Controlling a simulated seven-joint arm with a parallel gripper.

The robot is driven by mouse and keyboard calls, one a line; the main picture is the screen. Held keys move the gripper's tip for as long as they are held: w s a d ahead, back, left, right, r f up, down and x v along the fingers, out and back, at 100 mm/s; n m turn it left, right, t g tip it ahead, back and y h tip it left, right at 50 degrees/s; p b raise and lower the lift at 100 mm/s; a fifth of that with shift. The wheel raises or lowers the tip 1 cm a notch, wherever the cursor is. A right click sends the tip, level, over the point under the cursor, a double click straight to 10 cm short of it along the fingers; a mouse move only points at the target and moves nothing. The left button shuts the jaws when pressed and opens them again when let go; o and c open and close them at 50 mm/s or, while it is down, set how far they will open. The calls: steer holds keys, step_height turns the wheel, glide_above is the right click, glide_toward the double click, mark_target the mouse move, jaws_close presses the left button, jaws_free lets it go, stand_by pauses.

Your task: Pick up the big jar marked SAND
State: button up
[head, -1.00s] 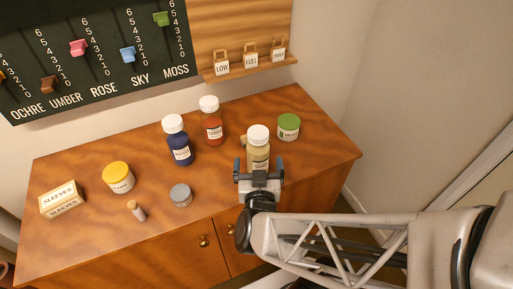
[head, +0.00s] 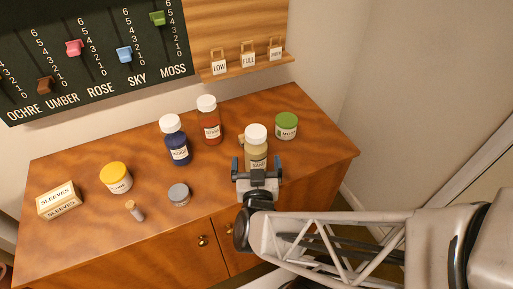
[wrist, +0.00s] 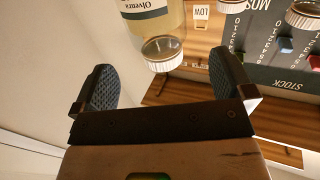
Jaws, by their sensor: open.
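The SAND jar (head: 256,153) is a tall tan jar with a white cap, upright on the cabinet top near its right side. Its label is partly covered by my gripper in the head view. My gripper (head: 257,170) is open and empty, just in front of the jar, with one finger toward each side. In the wrist view the jar (wrist: 155,22) shows upside down ahead of the gap between the open fingers (wrist: 163,82), apart from both. Only part of its label shows there.
A green-lidded jar (head: 286,126) stands right of the SAND jar; a red bottle (head: 210,128) and blue bottle (head: 178,147) stand left. A small tan object (head: 241,139) is partly hidden behind it. A grey-lidded tin (head: 179,195) sits front left. A tagged shelf (head: 245,66) is behind.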

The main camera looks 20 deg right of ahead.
steer(key=shift+d+r, duration=0.1)
steer(key=shift+d, duration=0.05)
stand_by(0.3)
steer(key=shift+w, duration=0.15)
steer(key=shift+x, duration=1.15)
steer(key=shift+x, duration=2.6)
steer(key=shift+c, duration=0.3)
steer(key=c, duration=1.7)
